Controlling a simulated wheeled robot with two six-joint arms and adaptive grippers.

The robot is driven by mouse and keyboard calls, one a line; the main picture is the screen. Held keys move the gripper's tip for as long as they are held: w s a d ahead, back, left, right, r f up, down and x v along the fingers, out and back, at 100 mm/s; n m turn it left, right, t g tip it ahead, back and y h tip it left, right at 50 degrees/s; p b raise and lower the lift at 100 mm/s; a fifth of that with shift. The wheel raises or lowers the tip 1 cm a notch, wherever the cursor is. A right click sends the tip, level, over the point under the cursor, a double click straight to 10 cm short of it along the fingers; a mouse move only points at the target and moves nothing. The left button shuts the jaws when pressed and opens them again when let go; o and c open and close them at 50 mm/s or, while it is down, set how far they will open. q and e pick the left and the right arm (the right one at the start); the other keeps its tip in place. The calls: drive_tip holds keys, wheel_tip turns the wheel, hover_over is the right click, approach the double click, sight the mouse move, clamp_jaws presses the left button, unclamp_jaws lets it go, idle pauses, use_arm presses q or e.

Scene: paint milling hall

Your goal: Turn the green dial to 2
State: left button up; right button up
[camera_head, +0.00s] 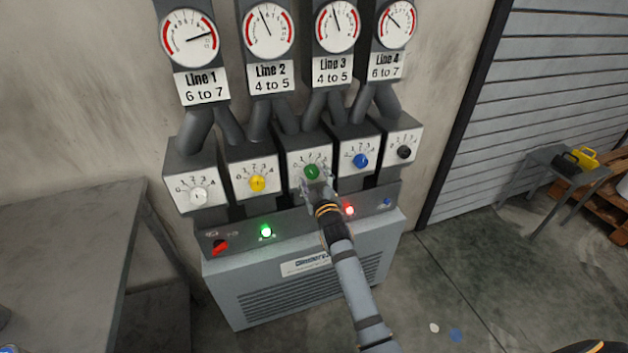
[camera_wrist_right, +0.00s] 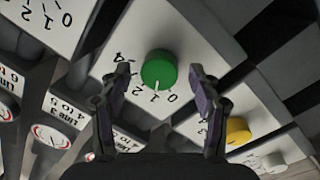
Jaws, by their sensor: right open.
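My right gripper (camera_head: 317,187) is open in front of this box. In the wrist view its two fingers (camera_wrist_right: 160,76) stand on either side of the dial, with gaps between them and it. The 3 on the scale is hidden by a finger. My left gripper is not in view.
A yellow dial (camera_head: 257,184) and a white dial (camera_head: 198,196) are to the left, a blue dial (camera_head: 360,161) and a black dial (camera_head: 404,152) to the right. Below run a red switch (camera_head: 220,247), a green lamp (camera_head: 266,231) and a red lamp (camera_head: 349,210). A grey table (camera_head: 70,235) stands left.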

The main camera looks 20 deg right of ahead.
drive_tip(key=c, duration=1.2)
drive_tip(key=shift+o, duration=0.2)
drive_tip(key=shift+m, duration=0.3)
drive_tip(key=shift+m+g, duration=0.3)
drive_tip(key=shift+m, duration=2.1)
drive_tip(key=o, duration=1.2)
drive_tip(key=shift+c, duration=0.2)
